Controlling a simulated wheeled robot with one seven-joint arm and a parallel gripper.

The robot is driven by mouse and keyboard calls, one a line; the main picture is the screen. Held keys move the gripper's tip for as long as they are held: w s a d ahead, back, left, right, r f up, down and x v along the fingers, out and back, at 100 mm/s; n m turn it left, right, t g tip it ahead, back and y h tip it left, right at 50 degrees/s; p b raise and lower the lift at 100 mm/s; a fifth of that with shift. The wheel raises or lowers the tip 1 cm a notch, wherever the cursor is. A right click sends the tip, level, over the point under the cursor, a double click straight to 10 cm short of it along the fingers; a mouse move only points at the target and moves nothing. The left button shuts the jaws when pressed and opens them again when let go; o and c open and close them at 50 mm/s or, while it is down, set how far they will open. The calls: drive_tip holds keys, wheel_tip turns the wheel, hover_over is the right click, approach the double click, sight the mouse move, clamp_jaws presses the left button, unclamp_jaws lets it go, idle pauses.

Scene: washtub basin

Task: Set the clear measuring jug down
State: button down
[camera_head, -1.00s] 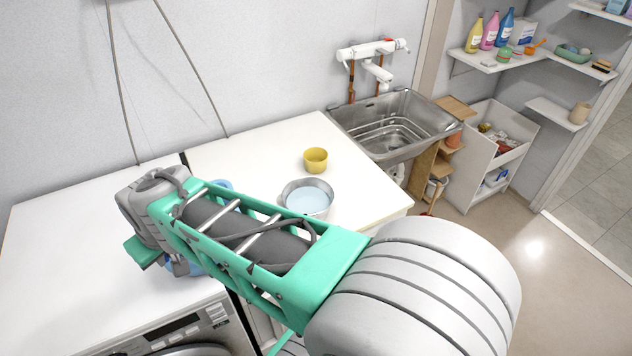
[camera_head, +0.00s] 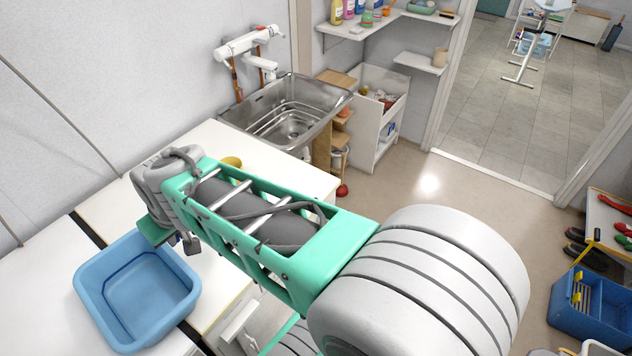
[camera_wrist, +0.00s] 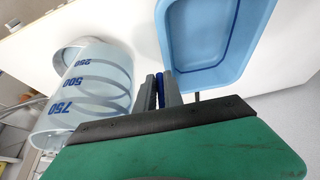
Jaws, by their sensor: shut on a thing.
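The clear measuring jug (camera_wrist: 85,95) shows in the wrist view, left of my fingers, with blue marks 250, 500 and 750 and a pale blue tint. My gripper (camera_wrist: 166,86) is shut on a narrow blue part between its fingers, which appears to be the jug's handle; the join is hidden. In the head view my arm hides the jug, and my gripper (camera_head: 190,243) shows only in part beside the blue tub. I cannot tell whether the jug's base touches the counter.
A blue tub (camera_head: 88,290) stands on the white worktop, close by my gripper; it also shows in the wrist view (camera_wrist: 262,25). A yellow cup (camera_head: 232,161) is partly behind my arm. A steel sink (camera_head: 325,105) lies beyond. A white shelf unit (camera_head: 372,82) stands right.

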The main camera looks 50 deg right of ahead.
drive_tip(key=d, duration=0.2)
drive_tip(key=d+b, duration=0.1)
drive_tip(key=d, duration=0.1)
drive_tip(key=d+f+b, duration=0.1)
drive_tip(key=d, duration=0.1)
drive_tip(key=shift+w+d+f, duration=0.1)
drive_tip(key=shift+w+d, duration=0.1)
drive_tip(key=shift+w, duration=0.05)
drive_tip(key=s+d+n+b, duration=0.1)
drive_tip(key=s+d+b, duration=0.3)
drive_tip(key=d, duration=0.6)
drive_tip(key=s+d+n+b, duration=0.1)
drive_tip(key=s+d+b, duration=0.1)
drive_tip(key=s+d, duration=0.6)
drive_tip(key=shift+y, duration=0.4)
drive_tip(key=w+d+f+p, duration=0.1)
drive_tip(key=w+d+f, duration=0.1)
drive_tip(key=w+f, duration=0.2)
drive_tip(key=w+d+f+p, duration=0.1)
drive_tip(key=w+d+f, duration=0.2)
drive_tip(key=w+f, duration=0.1)
drive_tip(key=w+d+f+p, duration=0.1)
drive_tip(key=w+d+f, duration=0.2)
drive_tip(key=w, duration=0.3)
drive_tip(key=shift+w+f, duration=0.2)
drive_tip(key=shift+f, duration=0.75)
drive_tip(key=c, duration=1.5)
unclamp_jaws()
drive_tip(key=shift+o, duration=0.2)
